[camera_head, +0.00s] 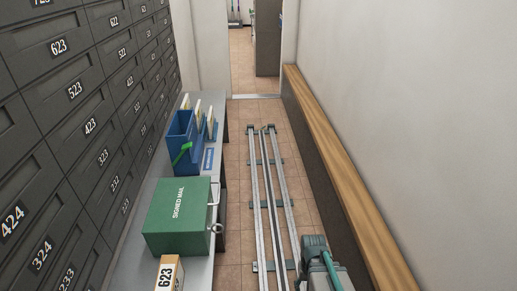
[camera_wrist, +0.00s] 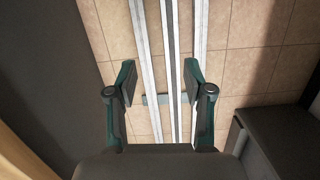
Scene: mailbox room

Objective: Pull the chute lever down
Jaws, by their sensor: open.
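A bright green lever (camera_head: 181,153) sticks out from the blue chute unit (camera_head: 182,131) on the shelf at the left, slanting down to the left. The lever does not show in the wrist view. My gripper (camera_wrist: 160,80) is open and empty in the wrist view, its two dark green fingers apart above the floor rails. Part of my arm shows at the bottom right of the head view, well apart from the lever, on the other side of the rails.
A green "SIGNED MAIL" box (camera_head: 176,218) with a metal handle and a box marked 623 (camera_head: 169,274) stand nearer on the grey shelf (camera_head: 138,232). Numbered mailboxes (camera_head: 90,125) line the left. A wood-topped ledge (camera_head: 335,165) runs along the right wall. Floor rails (camera_head: 265,190) lie between.

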